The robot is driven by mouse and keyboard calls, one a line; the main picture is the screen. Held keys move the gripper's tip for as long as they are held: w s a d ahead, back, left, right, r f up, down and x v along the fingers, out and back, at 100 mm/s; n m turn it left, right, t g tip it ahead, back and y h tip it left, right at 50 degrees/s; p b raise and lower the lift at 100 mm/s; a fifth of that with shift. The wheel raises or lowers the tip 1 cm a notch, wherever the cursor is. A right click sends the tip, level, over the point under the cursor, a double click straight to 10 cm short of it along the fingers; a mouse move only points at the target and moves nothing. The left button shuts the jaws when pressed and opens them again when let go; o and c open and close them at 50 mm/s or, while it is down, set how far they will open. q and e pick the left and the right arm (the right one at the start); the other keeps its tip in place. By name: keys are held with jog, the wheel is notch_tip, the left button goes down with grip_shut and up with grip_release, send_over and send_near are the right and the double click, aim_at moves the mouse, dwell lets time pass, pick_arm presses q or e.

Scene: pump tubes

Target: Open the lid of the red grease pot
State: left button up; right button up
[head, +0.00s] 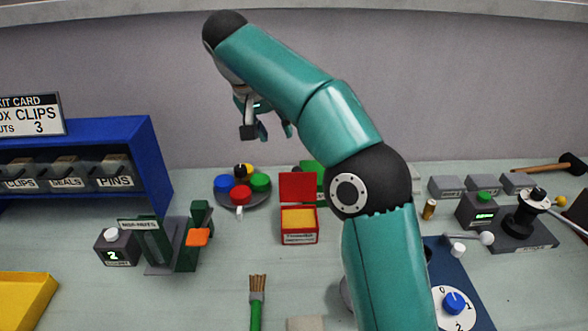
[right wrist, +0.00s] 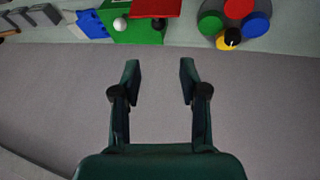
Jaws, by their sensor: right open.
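The red grease pot (head: 299,236) is a small box on the table near the middle of the head view. Its red lid (head: 298,187) stands upright at the back edge, and yellow grease (head: 299,219) shows inside. My right gripper (head: 267,131) is above and behind the pot, well apart from it, near the wall. In the right wrist view my right gripper (right wrist: 160,70) has its fingers apart with nothing between them. A red panel (right wrist: 155,8), which looks like the lid, shows at the top edge there. My left gripper is not in view.
A round turntable (head: 243,199) with several coloured knobs stands left of the pot. A green block (right wrist: 137,30) is behind the lid. A brush (head: 257,300) lies in front. A blue rack (head: 80,147) is at left, a dial panel (head: 455,303) at right.

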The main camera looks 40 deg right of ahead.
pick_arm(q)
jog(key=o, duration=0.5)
pick_arm(e)
jog(key=shift+o, duration=0.4)
jog(key=shift+d, duration=0.1)
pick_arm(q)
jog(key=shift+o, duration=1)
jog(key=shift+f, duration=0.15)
pick_arm(e)
jog(key=b, duration=0.3)
send_near(295, 169)
jog(key=x, duration=1)
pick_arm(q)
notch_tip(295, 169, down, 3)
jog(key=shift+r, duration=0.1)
pick_arm(e)
jog(key=shift+r, duration=0.1)
grip_shut()
